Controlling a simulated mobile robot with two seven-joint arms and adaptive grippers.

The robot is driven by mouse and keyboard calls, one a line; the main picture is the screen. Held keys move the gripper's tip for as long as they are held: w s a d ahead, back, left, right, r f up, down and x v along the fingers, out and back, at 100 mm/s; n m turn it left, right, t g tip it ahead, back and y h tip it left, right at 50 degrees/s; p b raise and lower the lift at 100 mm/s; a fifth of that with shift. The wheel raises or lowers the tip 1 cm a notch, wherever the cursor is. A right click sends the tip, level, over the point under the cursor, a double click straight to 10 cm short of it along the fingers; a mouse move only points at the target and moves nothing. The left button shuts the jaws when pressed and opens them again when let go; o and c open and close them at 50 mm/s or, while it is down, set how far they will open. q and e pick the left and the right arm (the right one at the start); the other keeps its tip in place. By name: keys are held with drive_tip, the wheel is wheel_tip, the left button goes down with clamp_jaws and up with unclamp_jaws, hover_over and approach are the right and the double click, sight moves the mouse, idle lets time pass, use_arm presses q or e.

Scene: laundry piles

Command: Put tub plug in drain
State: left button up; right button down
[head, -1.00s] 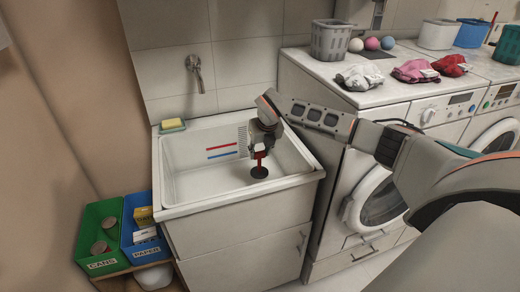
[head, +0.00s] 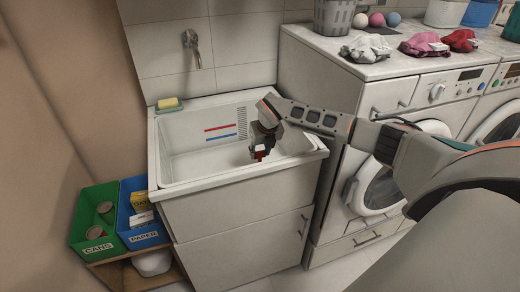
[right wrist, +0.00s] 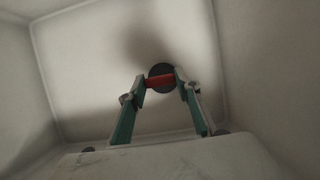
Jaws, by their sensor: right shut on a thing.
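The tub plug is a dark round disc with a red handle. My right gripper (head: 259,154) is inside the white sink basin (head: 190,165), shut on the red handle, which just shows above the front rim. In the right wrist view, the red handle of the tub plug (right wrist: 159,80) lies between the fingertips of my right gripper (right wrist: 160,82), with the dark disc behind it. The drain cannot be made out; the plug, gripper or front rim may cover it. I cannot tell whether the disc touches the basin floor. My left gripper is not in view.
The sink's front rim (head: 225,180) stands close before my gripper. A yellow sponge on a green dish (head: 169,104) sits at the back left corner. A washing machine (head: 350,110) stands on the right. Green (head: 91,250) and blue (head: 145,243) bins stand at lower left.

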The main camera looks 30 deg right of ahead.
drive_tip(key=shift+f, duration=0.1)
idle(0.4)
drive_tip(key=shift+f, duration=0.5)
drive_tip(key=c, duration=1.4)
unclamp_jaws()
